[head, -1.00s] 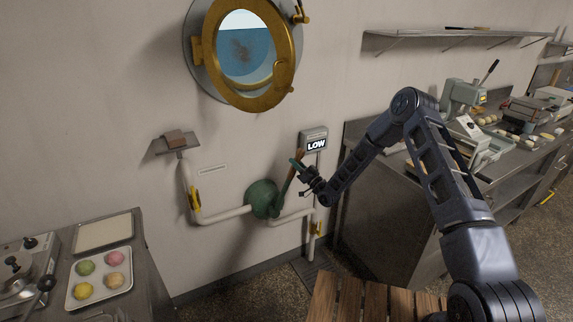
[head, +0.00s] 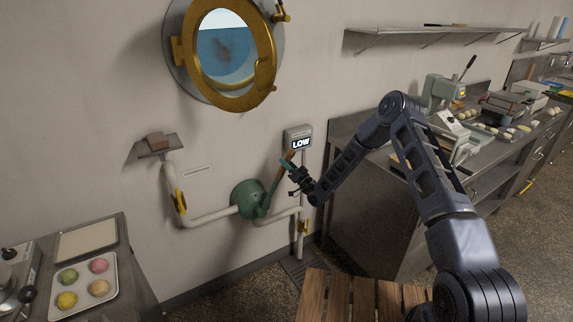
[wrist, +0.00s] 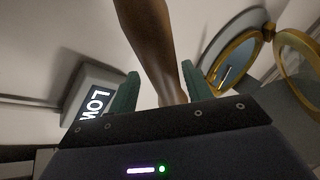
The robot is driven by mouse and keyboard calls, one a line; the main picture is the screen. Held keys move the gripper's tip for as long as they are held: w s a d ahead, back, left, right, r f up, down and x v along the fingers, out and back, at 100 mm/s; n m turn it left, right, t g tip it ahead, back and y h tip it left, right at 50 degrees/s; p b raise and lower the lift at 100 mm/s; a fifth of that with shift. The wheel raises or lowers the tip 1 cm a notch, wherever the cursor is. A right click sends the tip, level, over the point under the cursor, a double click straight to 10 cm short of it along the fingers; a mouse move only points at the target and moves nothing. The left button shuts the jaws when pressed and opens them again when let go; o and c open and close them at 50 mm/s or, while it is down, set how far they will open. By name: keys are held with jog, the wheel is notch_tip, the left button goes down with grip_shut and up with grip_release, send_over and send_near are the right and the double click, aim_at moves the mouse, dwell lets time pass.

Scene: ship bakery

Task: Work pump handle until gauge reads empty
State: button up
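The green round pump (head: 247,198) sits in a white pipe low on the wall. Its brown-topped handle (head: 290,155) leans up and to the right. The grey gauge box (head: 298,138) reads LOW; the same gauge (wrist: 96,97) shows in the wrist view. My gripper (head: 287,163) is at the upper handle. In the wrist view, the handle (wrist: 150,40) passes between the two green fingers of my gripper (wrist: 158,82). It lies close to the right finger, with a visible gap to the left finger, so the fingers look open around it.
A brass porthole (head: 262,90) is above the pump. A steel counter (head: 345,215) stands close at right. A tray of coloured balls (head: 112,262) is at lower left. A wooden slatted surface (head: 340,295) is in front.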

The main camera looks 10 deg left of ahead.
jog(key=shift+s, duration=0.1)
jog(key=v, duration=1)
jog(key=shift+d+f, duration=0.2)
jog(key=shift+d, duration=0.1)
jog(key=shift+s+a, duration=0.1)
dwell(0.9)
jog(key=s+a+r+m+t+h, duration=0.55)
jog(key=m+h, duration=0.25)
jog(key=h, duration=0.8)
jog(key=shift+t, duration=0.35)
jog(key=x, duration=0.7)
jog(key=a+x, duration=0.1)
jog(key=x, duration=0.2)
jog(key=shift+f, duration=0.35)
jog(key=shift+c, duration=0.3)
